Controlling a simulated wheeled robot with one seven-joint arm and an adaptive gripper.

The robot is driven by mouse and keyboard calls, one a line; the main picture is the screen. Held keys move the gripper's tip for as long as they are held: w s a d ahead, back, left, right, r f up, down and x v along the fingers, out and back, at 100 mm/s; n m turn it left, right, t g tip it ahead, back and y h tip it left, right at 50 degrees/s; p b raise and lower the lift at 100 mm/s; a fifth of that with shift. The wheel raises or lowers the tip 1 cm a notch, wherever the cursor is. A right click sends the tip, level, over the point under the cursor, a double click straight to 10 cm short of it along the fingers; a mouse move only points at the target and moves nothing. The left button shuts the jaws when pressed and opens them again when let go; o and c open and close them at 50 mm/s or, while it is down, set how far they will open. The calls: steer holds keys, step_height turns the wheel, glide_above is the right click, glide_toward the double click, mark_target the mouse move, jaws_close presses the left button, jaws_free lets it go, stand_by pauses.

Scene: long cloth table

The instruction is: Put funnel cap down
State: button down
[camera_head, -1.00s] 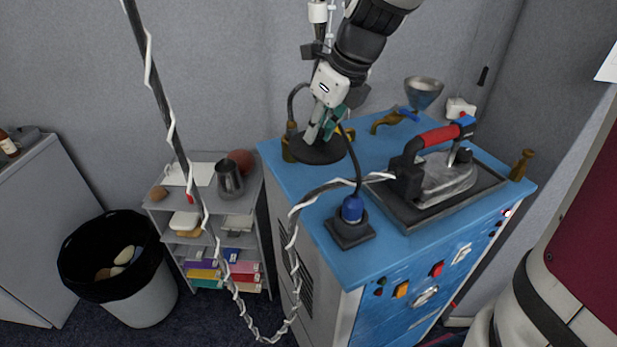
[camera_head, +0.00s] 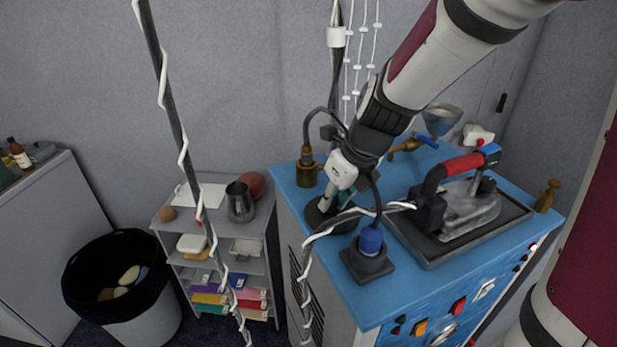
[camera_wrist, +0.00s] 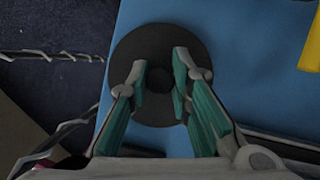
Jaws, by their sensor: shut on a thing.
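The funnel cap, a flat black disc with a small central knob, is at the left edge of the blue machine top in the head view (camera_head: 315,217). In the wrist view the cap (camera_wrist: 158,32) is seen from above, with its knob between the fingertips. My gripper (camera_wrist: 161,72) is shut on that knob. In the head view my gripper (camera_head: 336,203) reaches down onto the cap and hides part of it. I cannot tell whether the cap touches the blue top or hangs just above it. The grey funnel (camera_head: 441,117) stands at the back, partly behind my arm.
A brass fitting (camera_head: 308,173) with a hose stands behind the cap. A blue plug on a black base (camera_head: 367,260) is in front of it. The iron (camera_head: 465,205) rests on a dark tray to the right. A cable wrapped in white hangs nearby.

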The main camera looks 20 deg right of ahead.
steer(key=shift+f, duration=0.2)
steer(key=c, duration=1.5)
jaws_free()
steer(key=shift+o, duration=0.2)
steer(key=p+v, duration=0.2)
steer(key=v, duration=1)
steer(key=s+a+r+n+h, duration=0.1)
steer(key=s+r+n, duration=0.1)
steer(key=s+n, duration=0.6)
steer(key=s+r+n+t, duration=0.1)
steer(key=s+n, duration=0.8)
steer(key=n, duration=1.4)
steer(key=shift+a+r+n+h, duration=0.3)
steer(key=shift+a+r+h, duration=0.05)
steer(key=shift+r+h, duration=0.05)
